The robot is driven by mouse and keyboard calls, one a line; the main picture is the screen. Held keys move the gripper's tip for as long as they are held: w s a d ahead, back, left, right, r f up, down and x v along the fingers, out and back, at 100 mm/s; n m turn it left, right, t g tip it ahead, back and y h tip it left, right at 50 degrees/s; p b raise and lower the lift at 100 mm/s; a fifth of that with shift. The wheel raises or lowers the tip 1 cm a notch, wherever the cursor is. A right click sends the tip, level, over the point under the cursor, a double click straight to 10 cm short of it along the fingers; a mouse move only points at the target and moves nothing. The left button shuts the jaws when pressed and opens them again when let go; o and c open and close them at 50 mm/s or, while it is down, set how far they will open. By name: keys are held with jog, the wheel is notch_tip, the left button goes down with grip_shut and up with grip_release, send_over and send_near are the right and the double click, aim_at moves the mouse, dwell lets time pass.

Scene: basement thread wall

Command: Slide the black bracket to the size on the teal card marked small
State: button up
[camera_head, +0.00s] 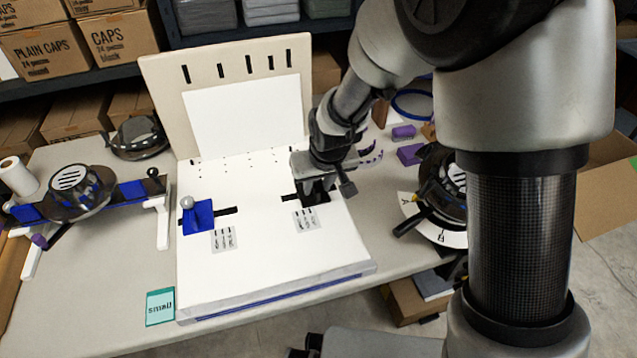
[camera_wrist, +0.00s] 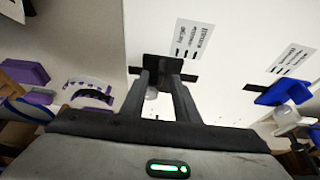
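The black bracket (camera_head: 317,201) sits in a dark slot on the right side of the white board (camera_head: 270,262). It also shows in the wrist view (camera_wrist: 163,63), with a pale round knob beside the left finger. My gripper (camera_head: 313,188) is down over the bracket. In the wrist view its fingers (camera_wrist: 162,76) are apart, with the knob between them and a gap at the right. A grey size label (camera_head: 305,220) lies in front of the bracket; its small print is unreadable in the head view. The teal card (camera_head: 160,306), marked "small", lies upside down at the table's front left.
A blue bracket (camera_head: 197,217) with a round knob sits in another slot on the left, with its own label (camera_head: 223,239). An upright panel (camera_head: 240,95) stands behind the board. Purple blocks (camera_head: 410,153) and a black round device (camera_head: 440,190) stand at the right.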

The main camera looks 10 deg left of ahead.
jog(key=shift+w+a+f, duration=0.1)
jog(key=shift+w+f, duration=0.1)
jog(key=shift+f, duration=0.35)
grip_shut()
jog(key=shift+s+a, duration=0.1)
jog(key=shift+a, duration=0.05)
jog(key=shift+s+a, duration=0.1)
jog(key=shift+a, duration=0.1)
jog(key=shift+s+a, duration=0.2)
jog(key=shift+a, duration=0.25)
grip_release()
jog(key=shift+d, duration=0.1)
jog(key=shift+r, duration=0.1)
